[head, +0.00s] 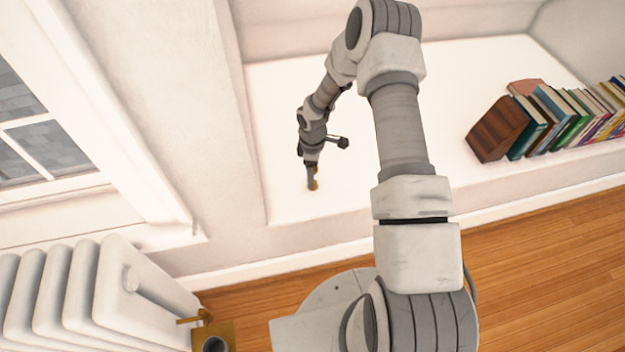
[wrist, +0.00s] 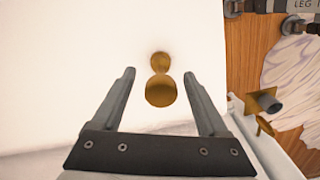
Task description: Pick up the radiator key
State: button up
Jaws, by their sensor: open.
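A small brass object, which looks like the radiator key (wrist: 160,92), is on the white ledge (head: 360,130). In the wrist view it shows as two rounded brass parts, a larger one nearer me and a smaller one beyond. My gripper (wrist: 160,74) is open, with one finger on each side of the key and a visible gap to both. In the head view my gripper (head: 311,178) points down at the ledge near its front edge. The key (head: 316,184) is partly hidden there by a finger.
A row of books (head: 560,118) with a brown bookend stands at the right of the ledge. A white radiator (head: 85,290) with a brass valve (head: 205,318) stands at lower left under the window. Wooden floor (head: 550,260) lies in front. The ledge around the key is clear.

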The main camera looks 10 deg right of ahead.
notch_tip(320, 180, down, 3)
jog(key=shift+f+b, duration=0.1)
jog(key=shift+b, duration=0.2)
grip_shut()
